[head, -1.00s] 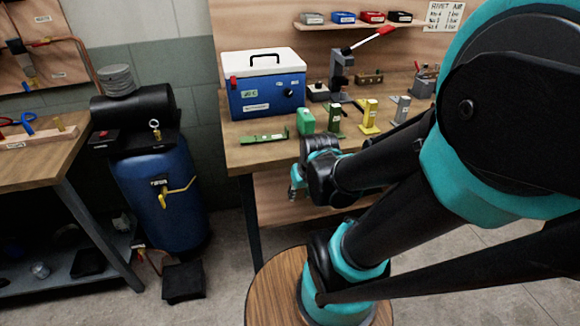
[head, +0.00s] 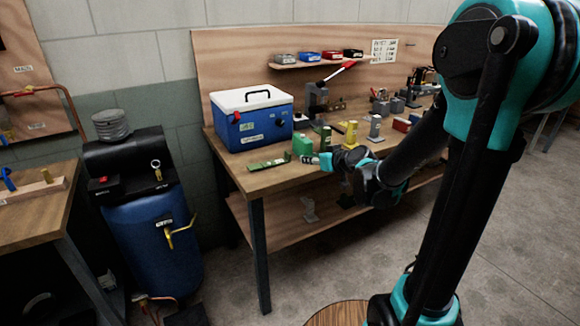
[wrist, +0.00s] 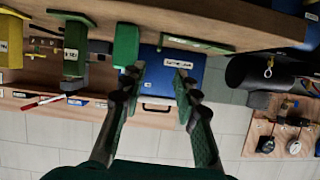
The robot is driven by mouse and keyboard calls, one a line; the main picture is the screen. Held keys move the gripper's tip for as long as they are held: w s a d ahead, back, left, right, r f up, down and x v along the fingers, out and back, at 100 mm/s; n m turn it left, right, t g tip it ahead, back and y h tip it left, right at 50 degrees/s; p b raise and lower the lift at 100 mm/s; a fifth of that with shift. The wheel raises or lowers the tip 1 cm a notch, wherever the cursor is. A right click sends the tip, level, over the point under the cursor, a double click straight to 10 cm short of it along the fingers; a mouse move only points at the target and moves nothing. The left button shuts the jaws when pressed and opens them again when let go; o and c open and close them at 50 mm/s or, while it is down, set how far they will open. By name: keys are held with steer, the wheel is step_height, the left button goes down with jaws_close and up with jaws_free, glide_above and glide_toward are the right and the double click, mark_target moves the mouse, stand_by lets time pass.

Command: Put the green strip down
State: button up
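The green strip (head: 267,163) lies flat on the bench top near its front left edge, in front of the blue cooler box. It also shows in the wrist view (wrist: 198,43), where the scene is upside down. My gripper (head: 314,160) is at the bench's front edge, to the right of the strip and apart from it. In the wrist view my gripper (wrist: 159,70) has its two fingers spread, with nothing between them. A green block (head: 302,145) stands between the strip and the brackets, close to my gripper. It shows beside the left finger in the wrist view (wrist: 126,45).
The blue cooler box (head: 264,128) with a white lid stands behind the strip. A green bracket (head: 325,138), a yellow bracket (head: 350,134) and a grey bracket (head: 375,128) stand to the right on the bench (head: 234,162). A blue compressor tank (head: 150,240) stands left of the bench.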

steer(key=w, duration=0.1)
glide_toward(288, 153)
steer(key=x, duration=0.5)
steer(key=shift+d+f, duration=0.3)
steer(key=shift+f, duration=0.15)
steer(key=shift+a+r+x, duration=0.1)
steer(key=shift+r+x, duration=0.1)
steer(key=shift+x, duration=1.25)
steer(key=shift+a+r+x, duration=0.15)
steer(key=shift+x, duration=1.3)
jaws_close()
